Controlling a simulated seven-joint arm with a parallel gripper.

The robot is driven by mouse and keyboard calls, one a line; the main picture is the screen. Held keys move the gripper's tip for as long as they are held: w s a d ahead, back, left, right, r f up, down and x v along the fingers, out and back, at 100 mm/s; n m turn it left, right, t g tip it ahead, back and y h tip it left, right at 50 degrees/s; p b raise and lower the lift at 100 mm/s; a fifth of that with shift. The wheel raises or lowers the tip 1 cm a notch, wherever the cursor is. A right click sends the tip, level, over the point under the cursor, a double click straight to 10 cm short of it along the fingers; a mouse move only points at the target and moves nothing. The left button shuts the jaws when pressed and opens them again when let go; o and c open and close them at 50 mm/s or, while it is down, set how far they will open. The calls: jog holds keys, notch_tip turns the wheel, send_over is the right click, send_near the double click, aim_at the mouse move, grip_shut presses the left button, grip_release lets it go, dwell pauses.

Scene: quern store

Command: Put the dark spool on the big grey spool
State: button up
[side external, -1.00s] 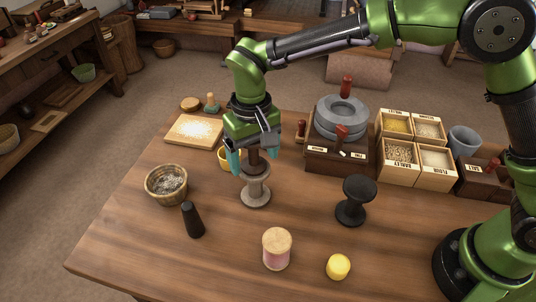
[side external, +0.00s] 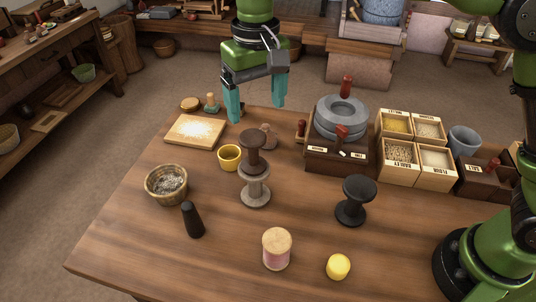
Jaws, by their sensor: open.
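A dark brown spool (side external: 253,150) stands upright on top of the big grey spool (side external: 256,188), which stands upright on the wooden table. The two are stacked and touching, and the upper one looks roughly centred. My gripper (side external: 257,110) is open and empty, with its teal fingers apart above and behind the stack, clear of it. A black spool (side external: 354,202) stands upright on the table to the right.
A yellow cup (side external: 230,158) and a small brownish piece (side external: 268,137) sit close behind the stack. A bowl (side external: 167,184) and black peg (side external: 192,220) are left; a pink spool (side external: 277,249) and yellow cylinder (side external: 338,267) are in front. The quern (side external: 341,120) is back right.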

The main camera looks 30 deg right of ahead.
jog(key=s+d+r+m+t+y, duration=0.1)
jog(key=s+d+r, duration=0.15)
jog(key=d, duration=0.45)
jog(key=s+d+r+t, duration=0.2)
jog(key=s+d, duration=0.2)
jog(key=d, duration=0.2)
jog(key=s+d+f+m+t, duration=0.3)
jog(key=s+d+f+t, duration=0.1)
jog(key=s+d, duration=0.6)
jog(key=shift+s+f+y, duration=0.15)
jog(key=shift+f+y, duration=0.05)
jog(key=shift+y, duration=0.2)
